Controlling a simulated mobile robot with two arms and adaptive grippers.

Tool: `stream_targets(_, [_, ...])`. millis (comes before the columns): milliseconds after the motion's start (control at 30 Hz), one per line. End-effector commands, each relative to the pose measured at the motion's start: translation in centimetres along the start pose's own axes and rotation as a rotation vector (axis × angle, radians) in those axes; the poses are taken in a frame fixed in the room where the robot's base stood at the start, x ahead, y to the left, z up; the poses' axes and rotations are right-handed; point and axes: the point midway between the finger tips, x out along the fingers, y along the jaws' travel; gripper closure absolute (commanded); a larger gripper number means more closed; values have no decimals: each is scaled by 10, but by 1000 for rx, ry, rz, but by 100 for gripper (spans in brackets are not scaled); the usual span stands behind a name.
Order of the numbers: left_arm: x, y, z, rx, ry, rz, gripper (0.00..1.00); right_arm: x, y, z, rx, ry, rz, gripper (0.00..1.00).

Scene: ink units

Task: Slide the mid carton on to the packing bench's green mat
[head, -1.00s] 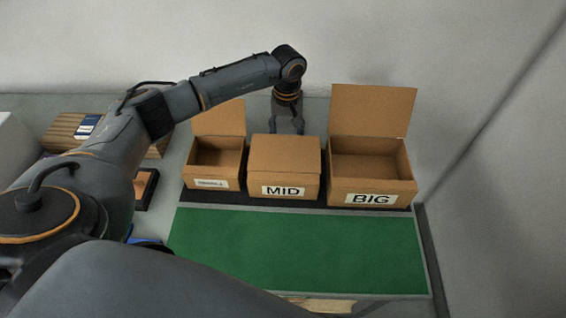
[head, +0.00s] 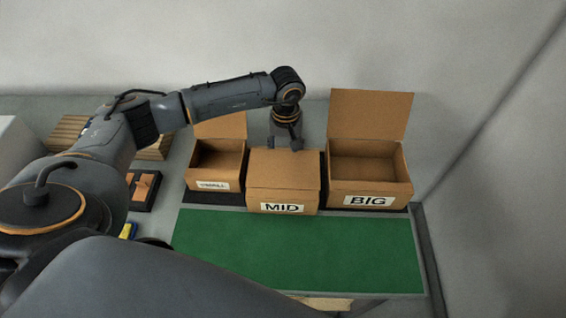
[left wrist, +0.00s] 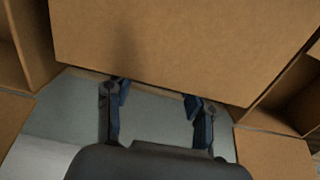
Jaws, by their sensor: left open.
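The mid carton (head: 283,180) is closed and labelled MID. It stands between the two open cartons, and its front now reaches the near edge of the dark strip, at the back edge of the green mat (head: 300,250). My left gripper (head: 286,146) is behind the mid carton, pointing down at its back side. In the left wrist view, the open fingers (left wrist: 155,92) are at the lower edge of the mid carton (left wrist: 180,45), with nothing between them. Whether they touch it is hard to tell. My right gripper is not in view.
The open small carton (head: 215,165) stands to the left and the open big carton (head: 369,180) to the right, both close beside the mid carton. The mat is bare. Wooden slats (head: 67,132) and a dark tray (head: 143,190) lie further left. A wall is behind.

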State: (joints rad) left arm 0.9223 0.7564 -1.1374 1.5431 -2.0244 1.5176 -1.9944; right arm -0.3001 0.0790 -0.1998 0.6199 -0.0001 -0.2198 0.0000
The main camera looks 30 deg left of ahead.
Motion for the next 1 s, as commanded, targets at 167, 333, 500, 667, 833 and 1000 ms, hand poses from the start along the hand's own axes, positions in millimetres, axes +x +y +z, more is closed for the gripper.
stream_targets(167, [0, 0, 11, 1, 0, -1, 47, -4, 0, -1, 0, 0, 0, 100])
stream_targets(333, [0, 0, 21, 1, 0, -1, 47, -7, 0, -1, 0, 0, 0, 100])
stream_targets(500, [0, 0, 31, 1, 0, 0, 47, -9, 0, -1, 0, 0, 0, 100])
stream_targets(667, [0, 0, 41, 2, -1, -1, 47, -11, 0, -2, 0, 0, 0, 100])
stream_targets(833, [0, 0, 52, 3, -1, -1, 47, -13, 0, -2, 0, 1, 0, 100])
stream_targets(1000, [0, 0, 62, 3, 0, -1, 47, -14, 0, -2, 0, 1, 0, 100])
